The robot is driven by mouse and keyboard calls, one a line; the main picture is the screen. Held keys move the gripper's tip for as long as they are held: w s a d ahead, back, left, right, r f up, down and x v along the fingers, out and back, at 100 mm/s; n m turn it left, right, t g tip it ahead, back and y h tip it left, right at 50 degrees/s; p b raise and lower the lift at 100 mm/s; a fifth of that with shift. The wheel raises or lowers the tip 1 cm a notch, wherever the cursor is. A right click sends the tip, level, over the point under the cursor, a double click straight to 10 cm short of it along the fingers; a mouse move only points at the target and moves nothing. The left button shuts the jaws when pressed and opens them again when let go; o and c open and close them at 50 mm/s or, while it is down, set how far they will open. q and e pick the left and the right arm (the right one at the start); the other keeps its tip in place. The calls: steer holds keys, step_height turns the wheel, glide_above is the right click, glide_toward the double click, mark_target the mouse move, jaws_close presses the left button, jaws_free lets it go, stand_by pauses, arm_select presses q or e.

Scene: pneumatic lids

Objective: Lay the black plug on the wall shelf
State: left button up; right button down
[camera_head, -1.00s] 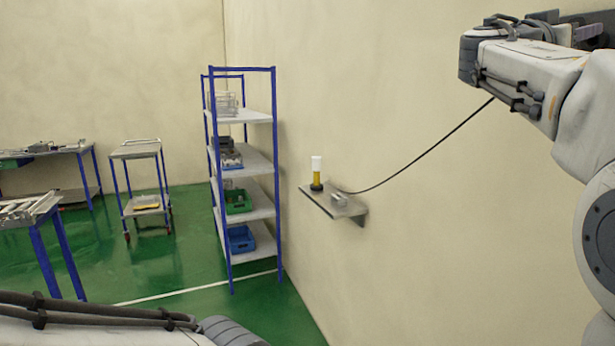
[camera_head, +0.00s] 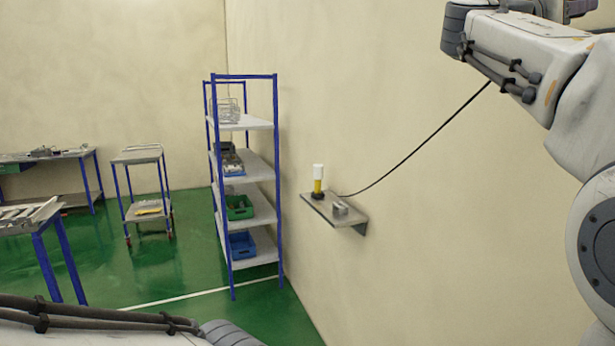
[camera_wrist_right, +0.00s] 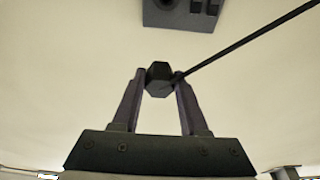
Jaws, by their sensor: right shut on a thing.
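The wall shelf (camera_head: 318,207) is a small grey bracket shelf on the right-hand wall. A white-topped yellow cylinder (camera_head: 318,180) stands on it, beside a small grey block (camera_head: 340,208). The black plug (camera_wrist_right: 158,80) is in the right wrist view, a dark six-sided piece with a black cable (camera_wrist_right: 245,45) running from it. My right gripper (camera_wrist_right: 160,85) is shut on the plug, one finger on each side. In the head view the cable (camera_head: 425,140) runs from the shelf up to my right arm, well above and right of the shelf; the plug is not visible there. My left gripper is out of view.
A dark box with a round opening (camera_wrist_right: 185,12) shows beyond the plug in the right wrist view. A blue-framed rack (camera_head: 277,180) with bins stands left of the shelf. A trolley (camera_head: 140,155) and tables are farther left. The wall around the shelf is bare.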

steer(key=w+d+f+p, duration=0.2)
steer(key=w+d+f, duration=0.1)
steer(key=d+f, duration=0.4)
steer(key=shift+f, duration=0.15)
stand_by(0.5)
